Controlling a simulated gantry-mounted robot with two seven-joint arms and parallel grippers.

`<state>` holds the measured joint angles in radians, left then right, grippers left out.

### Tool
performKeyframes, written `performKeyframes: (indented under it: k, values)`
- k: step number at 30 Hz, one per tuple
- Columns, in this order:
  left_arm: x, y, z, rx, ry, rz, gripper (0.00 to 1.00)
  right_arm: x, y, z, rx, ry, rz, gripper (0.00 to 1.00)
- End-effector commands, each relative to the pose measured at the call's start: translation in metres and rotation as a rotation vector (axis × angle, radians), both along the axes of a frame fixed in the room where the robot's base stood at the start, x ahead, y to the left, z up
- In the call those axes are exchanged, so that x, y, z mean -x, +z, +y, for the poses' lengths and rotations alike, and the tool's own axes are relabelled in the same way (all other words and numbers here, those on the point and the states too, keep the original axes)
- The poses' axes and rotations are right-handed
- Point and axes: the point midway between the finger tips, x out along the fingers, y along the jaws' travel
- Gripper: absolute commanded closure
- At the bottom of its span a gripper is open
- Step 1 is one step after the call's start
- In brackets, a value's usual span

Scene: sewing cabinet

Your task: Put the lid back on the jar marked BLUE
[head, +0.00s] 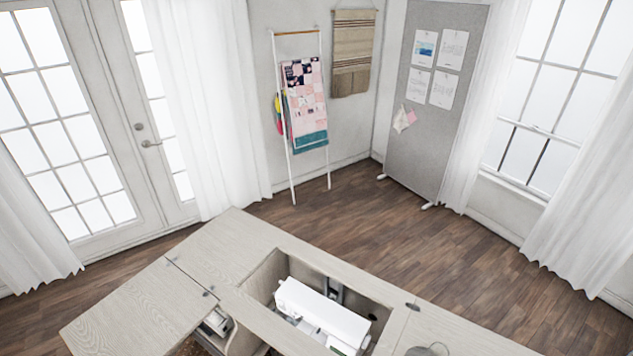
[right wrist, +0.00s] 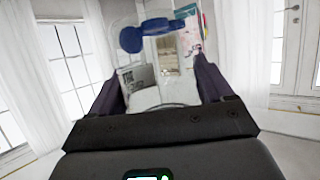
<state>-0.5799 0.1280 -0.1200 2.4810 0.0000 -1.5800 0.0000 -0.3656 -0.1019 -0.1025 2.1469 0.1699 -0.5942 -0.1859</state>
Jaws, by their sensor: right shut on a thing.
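In the right wrist view, my right gripper (right wrist: 160,78) is shut on a clear, see-through object (right wrist: 172,97) between its two dark fingers. Dark blue shapes (right wrist: 132,39) show at its upper end, and a grey patch with lettering shows at its left side. I cannot tell whether this object is the jar or its lid, and I cannot read a BLUE mark. No other jar or lid can be made out in the head view. My left gripper is in neither view.
The pale wood sewing cabinet (head: 225,249) fills the bottom of the head view. A white sewing machine (head: 322,312) sits in its recess. A grey rounded thing (head: 428,350) is cut off at the bottom edge. A quilt ladder (head: 288,165) and pinboard (head: 425,130) stand behind, with open floor between.

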Motion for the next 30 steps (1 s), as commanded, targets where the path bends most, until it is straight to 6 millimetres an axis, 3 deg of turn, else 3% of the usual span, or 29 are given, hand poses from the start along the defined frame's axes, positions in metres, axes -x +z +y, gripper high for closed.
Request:
performKeyframes:
  k: [1, 7, 30]
  values:
    - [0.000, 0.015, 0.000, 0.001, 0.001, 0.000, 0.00, 0.003, 0.012, 0.000, 0.000, 0.008, 0.000, 0.75]
    - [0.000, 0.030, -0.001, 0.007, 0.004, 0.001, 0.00, 0.011, 0.018, 0.003, 0.000, 0.031, -0.002, 0.75]
    - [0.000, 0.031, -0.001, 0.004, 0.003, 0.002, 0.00, 0.012, 0.023, 0.010, 0.001, 0.068, -0.006, 0.75]
